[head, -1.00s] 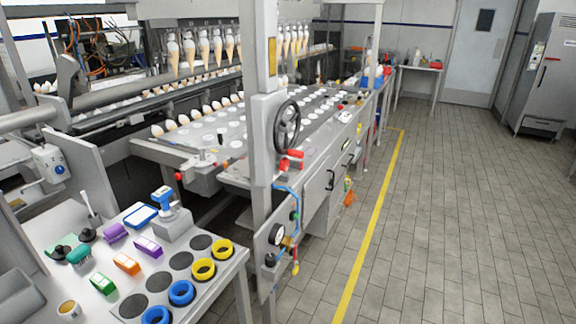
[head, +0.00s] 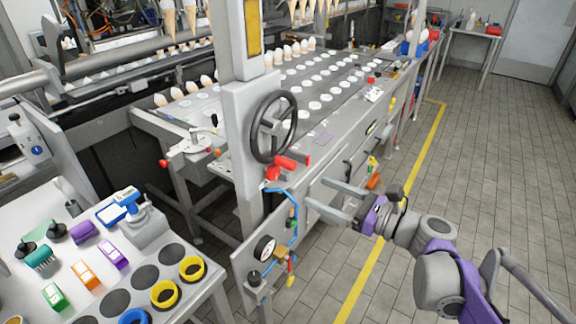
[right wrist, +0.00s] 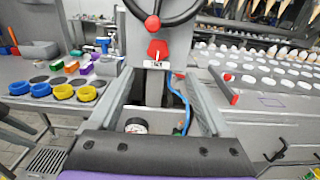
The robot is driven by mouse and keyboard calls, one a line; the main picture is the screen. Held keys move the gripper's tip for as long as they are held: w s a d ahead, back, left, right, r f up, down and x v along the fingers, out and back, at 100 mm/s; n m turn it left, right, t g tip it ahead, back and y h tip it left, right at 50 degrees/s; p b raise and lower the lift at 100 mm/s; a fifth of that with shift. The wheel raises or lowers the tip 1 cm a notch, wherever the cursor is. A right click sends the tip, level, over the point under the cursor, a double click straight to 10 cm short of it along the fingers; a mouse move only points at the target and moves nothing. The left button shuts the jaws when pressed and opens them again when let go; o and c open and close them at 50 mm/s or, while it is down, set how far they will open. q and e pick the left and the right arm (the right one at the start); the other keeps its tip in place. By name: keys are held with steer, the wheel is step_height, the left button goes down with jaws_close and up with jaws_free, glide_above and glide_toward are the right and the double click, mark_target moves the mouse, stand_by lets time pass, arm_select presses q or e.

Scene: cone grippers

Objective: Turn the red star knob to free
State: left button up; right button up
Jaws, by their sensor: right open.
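The red star knob (head: 272,173) sits low on the grey upright post, below the black handwheel (head: 273,127). In the right wrist view the knob (right wrist: 157,48) is seen nearly head on, above a small pale label plate (right wrist: 160,64). A red grip (head: 292,162) sticks out just beside it in the head view. My right gripper (head: 316,192) is open and empty, to the right of the post and apart from the knob. In the right wrist view its two fingers (right wrist: 160,75) spread below the knob. My left gripper is not in view.
A pressure gauge (head: 264,249), blue hose (head: 288,192) and small valves are on the panel below the post. A side table (head: 185,298) with rings and coloured blocks stands at left. The cone machine (head: 320,130) fills the back. The tiled floor at right is clear.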

mark_target(276, 173)
steer(key=x, duration=1)
steer(key=shift+a+r, duration=0.1)
steer(key=shift+a, duration=0.35)
steer(key=shift+c, duration=0.4)
jaws_close()
